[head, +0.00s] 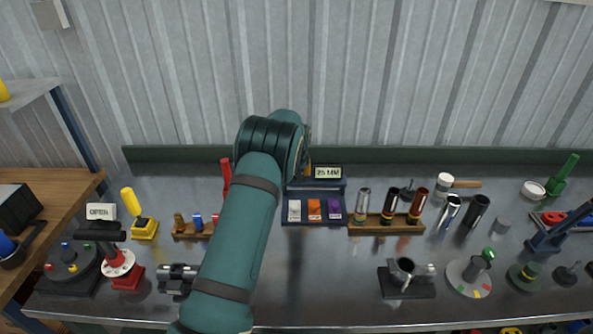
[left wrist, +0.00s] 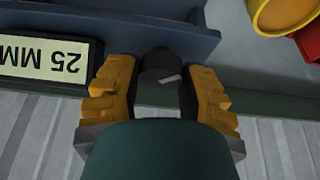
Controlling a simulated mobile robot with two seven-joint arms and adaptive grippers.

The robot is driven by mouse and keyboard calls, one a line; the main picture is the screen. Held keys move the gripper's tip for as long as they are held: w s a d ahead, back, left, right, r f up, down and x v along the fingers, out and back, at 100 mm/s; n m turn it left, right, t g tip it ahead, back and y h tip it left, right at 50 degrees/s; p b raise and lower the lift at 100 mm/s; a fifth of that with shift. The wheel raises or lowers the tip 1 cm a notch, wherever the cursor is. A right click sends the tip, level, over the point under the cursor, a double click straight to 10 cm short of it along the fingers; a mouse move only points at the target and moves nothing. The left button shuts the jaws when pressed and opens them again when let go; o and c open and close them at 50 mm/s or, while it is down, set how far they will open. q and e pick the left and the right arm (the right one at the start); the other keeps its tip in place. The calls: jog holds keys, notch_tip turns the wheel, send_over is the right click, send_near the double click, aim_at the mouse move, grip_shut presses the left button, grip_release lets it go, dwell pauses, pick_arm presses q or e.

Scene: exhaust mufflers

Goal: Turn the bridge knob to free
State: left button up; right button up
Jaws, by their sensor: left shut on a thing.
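The bridge knob (left wrist: 158,66) is dark, with a short white pointer mark, in the left wrist view. My left gripper (left wrist: 160,88) has its yellow fingers on either side of the knob, shut on it. The mark slants slightly; I cannot read which setting it points to. The knob sits at a dark blue stand (head: 318,184), beside a "25 MM" sign (head: 328,173), which reads upside down in the left wrist view (left wrist: 45,55). In the head view my arm hides the knob and most of the gripper. My right gripper is not in view.
A tray of white, orange and purple blocks (head: 314,221) lies in front of the stand. A wooden rack of tubes (head: 385,230) stands to its right. A red upright handle (head: 226,176) stands left of my arm. The steel bench (head: 320,270) is clear at centre front.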

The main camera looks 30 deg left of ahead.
pick_arm(q)
jog(key=n+g+y, duration=0.1)
jog(key=n, duration=0.3)
jog(key=shift+f, duration=0.15)
jog(key=n+g, duration=0.2)
jog(key=n, duration=0.2)
jog(key=shift+n+y, duration=0.3)
jog(key=shift+y, duration=0.1)
jog(key=shift+s, duration=0.1)
jog(key=o, duration=1.2)
